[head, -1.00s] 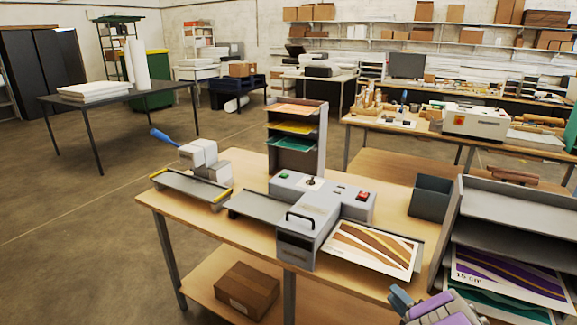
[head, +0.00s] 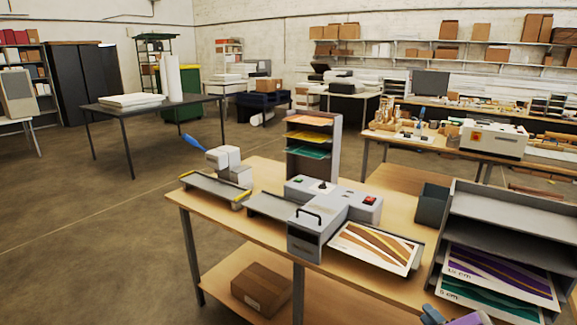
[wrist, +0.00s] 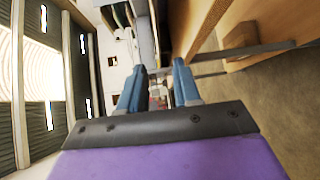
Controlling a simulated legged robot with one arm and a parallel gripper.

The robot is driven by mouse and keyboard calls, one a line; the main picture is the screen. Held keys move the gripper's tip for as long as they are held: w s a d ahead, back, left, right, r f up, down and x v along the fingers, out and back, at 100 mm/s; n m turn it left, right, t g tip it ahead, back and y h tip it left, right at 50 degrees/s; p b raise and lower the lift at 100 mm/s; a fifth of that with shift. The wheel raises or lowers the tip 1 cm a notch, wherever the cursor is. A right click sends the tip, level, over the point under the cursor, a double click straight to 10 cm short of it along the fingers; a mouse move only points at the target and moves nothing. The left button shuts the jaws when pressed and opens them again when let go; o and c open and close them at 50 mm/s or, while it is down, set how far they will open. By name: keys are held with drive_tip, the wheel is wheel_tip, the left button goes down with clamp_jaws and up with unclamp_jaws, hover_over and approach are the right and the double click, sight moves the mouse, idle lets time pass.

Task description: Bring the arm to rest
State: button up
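My gripper (head: 428,316) shows only in part at the bottom edge of the head view, in front of the workbench and below the grey tray rack. In the wrist view my gripper (wrist: 158,88) has its two blue-grey fingers apart, with nothing between them. The purple part of my arm fills the bottom of that view. The wrist view is turned sideways, with the ceiling lights at left and the bench edge (wrist: 205,30) at right. The fingers touch nothing that I can see.
The grey laminator (head: 325,215) stands on the wooden bench (head: 255,232), with a brown-striped print (head: 375,247) on its right tray. A grey tray rack (head: 500,235) stands at right. A cardboard box (head: 262,288) lies on the lower shelf. Floor at left is clear.

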drive_tip(key=w+d+r+m+g+h, duration=0.1)
drive_tip(key=d+r+m+g+h, duration=0.1)
drive_tip(key=d+r+m+h, duration=0.4)
drive_tip(key=s+r+m+g+h, duration=0.5)
drive_tip(key=s+r+m+g, duration=0.1)
drive_tip(key=s+r+m, duration=0.2)
drive_tip(key=s+a+m+g+y, duration=0.7)
drive_tip(key=s+a+g, duration=0.3)
drive_tip(key=s+a, duration=2.1)
drive_tip(key=shift+s, duration=1.15)
